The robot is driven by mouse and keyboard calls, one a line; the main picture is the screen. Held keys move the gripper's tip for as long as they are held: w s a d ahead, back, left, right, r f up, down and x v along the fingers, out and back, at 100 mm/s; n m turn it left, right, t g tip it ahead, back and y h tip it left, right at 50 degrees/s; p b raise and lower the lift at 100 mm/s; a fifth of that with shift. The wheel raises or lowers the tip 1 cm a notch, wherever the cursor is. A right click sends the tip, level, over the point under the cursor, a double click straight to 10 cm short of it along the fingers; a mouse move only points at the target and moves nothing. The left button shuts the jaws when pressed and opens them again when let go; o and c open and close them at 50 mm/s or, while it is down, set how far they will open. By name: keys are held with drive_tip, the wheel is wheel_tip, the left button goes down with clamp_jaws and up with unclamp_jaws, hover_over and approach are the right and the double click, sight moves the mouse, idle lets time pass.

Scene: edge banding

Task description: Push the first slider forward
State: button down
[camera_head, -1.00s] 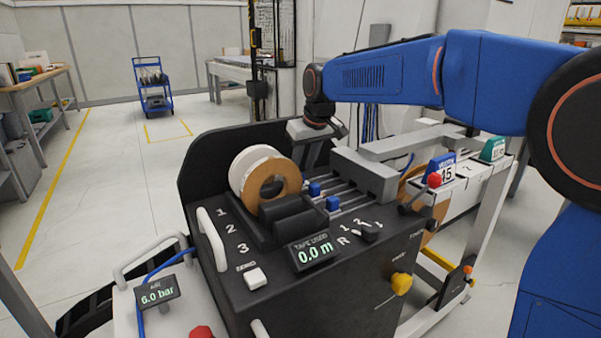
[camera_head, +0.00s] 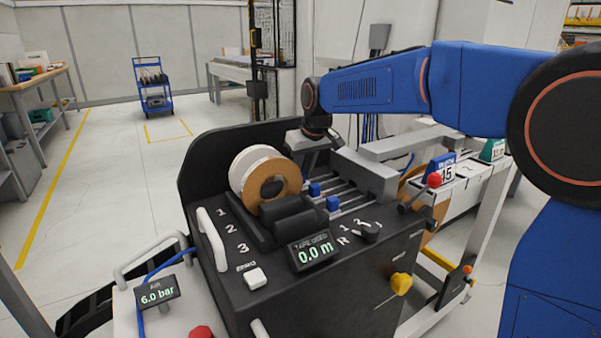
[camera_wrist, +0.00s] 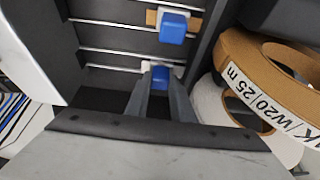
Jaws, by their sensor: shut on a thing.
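My gripper (camera_wrist: 160,88) is shut on a blue slider (camera_wrist: 160,74), the first one, on the rail at the far side of the machine. In the head view my gripper (camera_head: 309,163) reaches down behind the grey block, and the held slider cannot be made out there. Two other blue sliders, the nearer (camera_head: 333,203) and the middle one (camera_head: 314,189), stand free on their rails. One free slider with a strip of brown tape also shows in the wrist view (camera_wrist: 173,28).
A white roll (camera_head: 242,167) and a brown tape roll (camera_head: 290,177) stand left of the rails, close beside my gripper. A grey block (camera_head: 365,172) spans the rails on the right. A black guard (camera_head: 205,158) rises behind the rolls. The display (camera_head: 312,252) reads 0.0 m.

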drive_tip(key=w+d, duration=0.1)
drive_tip(key=d, duration=0.1)
drive_tip(key=w+d, duration=0.2)
drive_tip(key=d, duration=0.1)
drive_tip(key=w+d, duration=0.2)
drive_tip(key=shift+d+r, duration=0.1)
drive_tip(key=shift+d, duration=0.15)
drive_tip(key=c, duration=1.8)
unclamp_jaws()
drive_tip(key=shift+w+d, duration=0.1)
drive_tip(key=v, duration=1.7)
drive_tip(key=shift+r, duration=0.2)
